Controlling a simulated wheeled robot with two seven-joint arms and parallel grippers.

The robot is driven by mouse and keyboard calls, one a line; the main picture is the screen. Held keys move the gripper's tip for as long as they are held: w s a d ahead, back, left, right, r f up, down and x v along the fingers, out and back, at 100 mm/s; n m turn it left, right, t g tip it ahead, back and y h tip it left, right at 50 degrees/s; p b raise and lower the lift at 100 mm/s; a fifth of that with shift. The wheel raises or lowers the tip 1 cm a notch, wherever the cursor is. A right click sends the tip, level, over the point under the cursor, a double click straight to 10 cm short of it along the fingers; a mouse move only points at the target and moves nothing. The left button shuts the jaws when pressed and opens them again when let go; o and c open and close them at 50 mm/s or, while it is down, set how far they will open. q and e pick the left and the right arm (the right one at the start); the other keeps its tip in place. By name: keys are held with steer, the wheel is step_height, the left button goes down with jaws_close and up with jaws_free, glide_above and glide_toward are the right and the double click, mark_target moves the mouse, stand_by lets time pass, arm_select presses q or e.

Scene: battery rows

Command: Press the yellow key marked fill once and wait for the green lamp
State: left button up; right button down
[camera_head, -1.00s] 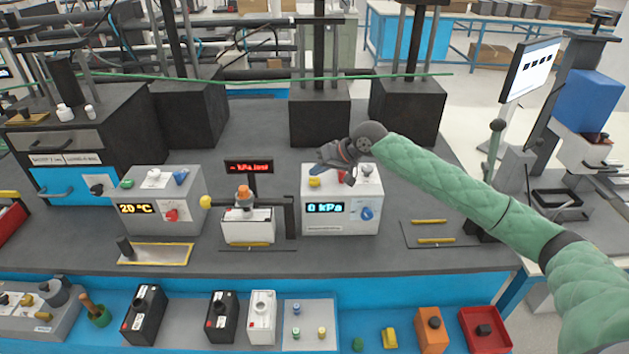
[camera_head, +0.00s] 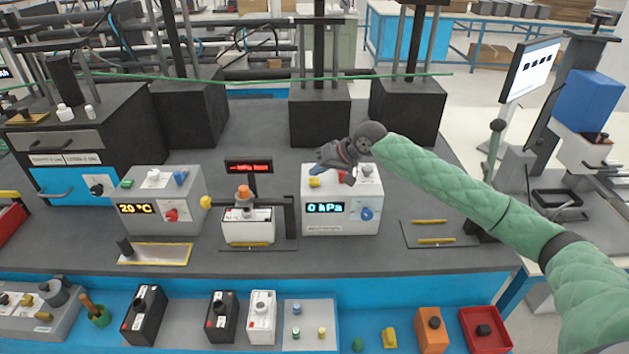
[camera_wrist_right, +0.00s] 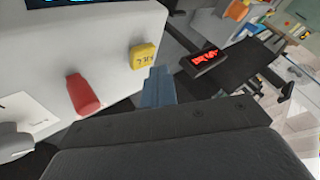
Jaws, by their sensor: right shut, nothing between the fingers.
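The yellow key (camera_head: 314,182) sits on top of the white box (camera_head: 340,222) with the lit "0 hPa" display. In the right wrist view the yellow key (camera_wrist_right: 143,57) shows dark lettering that reads like FILL. My right gripper (camera_head: 320,168) is shut and empty over the box top, its fingers close to the yellow key. In the wrist view its blue fingertips (camera_wrist_right: 158,84) are just beside the key; contact cannot be told. A red key (camera_wrist_right: 82,95) stands beside the yellow one. I cannot make out a lit green lamp on this box. My left gripper is not in view.
A small red-lettered display (camera_head: 248,167) stands on a post left of the box. A dark tray with yellow bars (camera_head: 438,238) lies at right.

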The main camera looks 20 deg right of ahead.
steer(key=shift+f, duration=0.15)
stand_by(0.4)
steer(key=shift+f+p, duration=0.25)
steer(key=shift+p, duration=0.05)
steer(key=shift+f, duration=0.4)
stand_by(0.9)
steer(key=shift+r+p, duration=0.85)
steer(key=shift+p, duration=0.1)
